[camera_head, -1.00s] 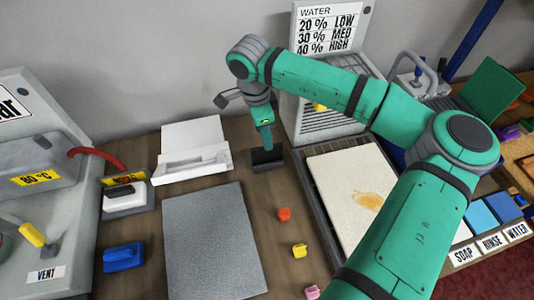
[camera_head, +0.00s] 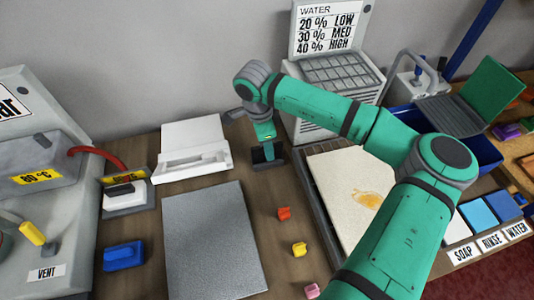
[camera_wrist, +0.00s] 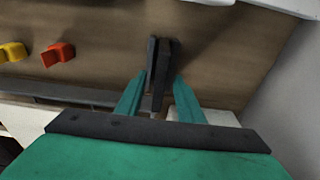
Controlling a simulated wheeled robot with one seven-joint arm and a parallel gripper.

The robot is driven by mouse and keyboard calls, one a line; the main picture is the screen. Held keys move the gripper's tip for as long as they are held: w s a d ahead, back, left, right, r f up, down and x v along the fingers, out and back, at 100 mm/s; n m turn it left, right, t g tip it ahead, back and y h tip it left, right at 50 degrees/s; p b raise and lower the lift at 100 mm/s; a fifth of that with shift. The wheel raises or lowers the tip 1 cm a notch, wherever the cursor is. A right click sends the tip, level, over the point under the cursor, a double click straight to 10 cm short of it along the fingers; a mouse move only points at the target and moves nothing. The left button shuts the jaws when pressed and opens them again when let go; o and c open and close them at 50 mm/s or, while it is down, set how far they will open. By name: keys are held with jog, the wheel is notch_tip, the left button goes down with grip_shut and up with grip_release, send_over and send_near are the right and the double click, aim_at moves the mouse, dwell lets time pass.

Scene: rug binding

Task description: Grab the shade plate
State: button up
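A small dark upright plate, which I take to be the shade plate, stands on the bench beside the grey machine; it shows in the head view (camera_head: 268,158). In the wrist view the dark plate (camera_wrist: 157,88) stands edge-on between the two teal fingers. My gripper (camera_head: 265,141) is right at the plate, pointing down, with its fingertips low over the bench. In the wrist view my gripper (camera_wrist: 160,78) has one finger on each side of the plate, very close to it. I cannot tell whether the fingers press on it.
A white open box-like device (camera_head: 190,155) is to the left. A large grey slab (camera_head: 214,245) lies in front. Orange (camera_head: 284,214), yellow (camera_head: 299,250) and pink (camera_head: 312,291) clips lie to its right. A cream panel (camera_head: 340,190) in a dark tray is right of the gripper.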

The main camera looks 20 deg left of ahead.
jog(key=shift+f, duration=0.2)
jog(key=shift+s, duration=0.1)
dwell(0.4)
grip_shut()
